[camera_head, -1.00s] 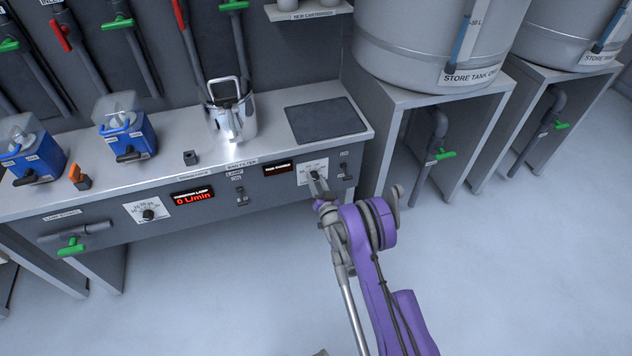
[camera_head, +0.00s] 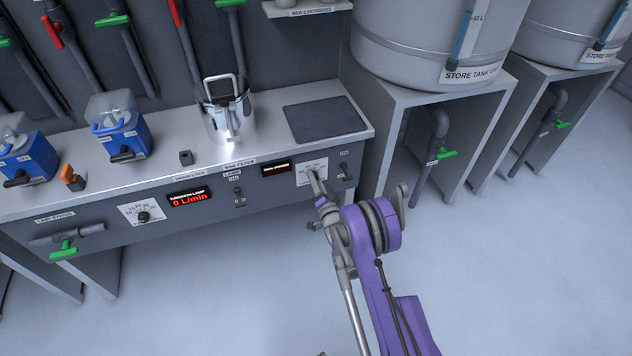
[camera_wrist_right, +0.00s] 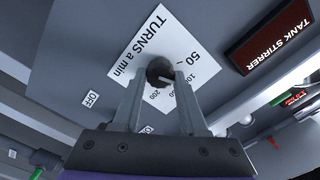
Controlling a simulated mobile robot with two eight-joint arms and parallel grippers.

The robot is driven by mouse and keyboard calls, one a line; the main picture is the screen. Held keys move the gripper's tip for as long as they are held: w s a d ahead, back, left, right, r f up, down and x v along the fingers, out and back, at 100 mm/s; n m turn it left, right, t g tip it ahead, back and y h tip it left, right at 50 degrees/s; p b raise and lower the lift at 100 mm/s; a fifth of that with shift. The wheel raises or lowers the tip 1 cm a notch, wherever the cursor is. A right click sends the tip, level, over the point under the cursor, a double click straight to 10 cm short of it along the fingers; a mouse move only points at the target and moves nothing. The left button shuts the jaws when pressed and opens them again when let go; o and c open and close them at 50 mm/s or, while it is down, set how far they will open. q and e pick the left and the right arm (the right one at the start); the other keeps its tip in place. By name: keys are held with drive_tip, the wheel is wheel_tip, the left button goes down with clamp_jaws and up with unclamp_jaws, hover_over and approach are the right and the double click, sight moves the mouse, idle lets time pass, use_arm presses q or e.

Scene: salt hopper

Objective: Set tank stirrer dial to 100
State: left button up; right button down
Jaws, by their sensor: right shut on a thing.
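The tank stirrer dial is a dark round knob (camera_wrist_right: 160,72) on a white square plate (camera_wrist_right: 158,50) marked "TURNS a min", with 50, 100 and 200 among its numbers. My right gripper (camera_wrist_right: 160,82) is shut on the knob, one finger on each side. A light pointer mark shows on the knob, but I cannot tell exactly which number it meets. In the head view the plate (camera_head: 305,171) is on the front panel at the right, and my right gripper (camera_head: 316,180) reaches it and hides most of the knob. My left gripper is not in view.
The "TANK STIRRER" display (camera_wrist_right: 272,36) is dark beside the plate. A switch (camera_head: 345,171) sits right of the dial. Another dial (camera_head: 144,216) and a red "0 L/min" display (camera_head: 190,199) are further left. A steel jug (camera_head: 230,115) stands on the bench.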

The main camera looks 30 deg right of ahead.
idle(0.3)
drive_tip(key=shift+c, duration=2.2)
unclamp_jaws()
drive_tip(key=b+v, duration=0.6)
drive_tip(key=v, duration=0.5)
drive_tip(key=shift+w+d, duration=0.1)
